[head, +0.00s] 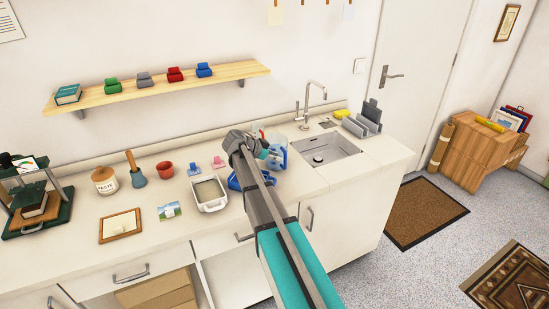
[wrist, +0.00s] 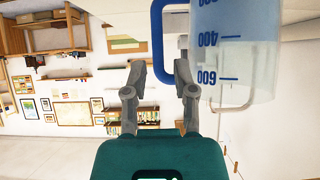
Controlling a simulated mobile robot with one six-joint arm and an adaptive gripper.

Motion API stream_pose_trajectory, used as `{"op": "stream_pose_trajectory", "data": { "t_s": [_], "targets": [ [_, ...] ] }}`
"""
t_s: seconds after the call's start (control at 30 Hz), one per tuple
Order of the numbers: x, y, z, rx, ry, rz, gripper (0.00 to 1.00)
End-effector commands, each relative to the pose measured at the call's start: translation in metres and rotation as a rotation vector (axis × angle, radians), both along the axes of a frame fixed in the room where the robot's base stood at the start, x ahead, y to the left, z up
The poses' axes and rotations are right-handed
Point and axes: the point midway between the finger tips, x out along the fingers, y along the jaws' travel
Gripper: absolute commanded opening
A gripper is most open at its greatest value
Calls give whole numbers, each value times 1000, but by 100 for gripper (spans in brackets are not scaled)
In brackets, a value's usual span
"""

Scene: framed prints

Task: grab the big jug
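The big jug (wrist: 245,50) is clear, with blue measuring marks and a thick blue handle (wrist: 156,40). It fills the upper right of the wrist view, partly cut off by the frame. In the head view the jug (head: 276,152) stands on the counter left of the sink, partly hidden by my arm. My gripper (wrist: 160,75) is open, its two fingers apart. The handle's lower bend shows near the fingertips, close to the right finger; I cannot tell whether they touch. In the head view my gripper (head: 264,148) is beside the jug, its fingers mostly hidden.
A blue object (head: 235,182) sits on the counter beside my arm. A white tray (head: 208,194) is left of it. The sink (head: 327,149) and its tap (head: 308,100) are right of the jug. A wooden shelf (head: 160,88) runs along the wall above.

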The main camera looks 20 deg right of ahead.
Motion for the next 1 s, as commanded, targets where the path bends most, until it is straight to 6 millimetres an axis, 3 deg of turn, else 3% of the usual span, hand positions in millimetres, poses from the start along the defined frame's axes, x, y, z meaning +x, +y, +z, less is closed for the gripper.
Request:
{"op": "stream_pose_trajectory", "data": {
  "t_s": [0.27,0.7,1.0],
  "targets": [
    [-1,-6,-7,0,1,-1,36],
    [-1,-39,-31,0,0,0,36],
    [-1,-42,-30,0,0,0,36]
  ]
}}
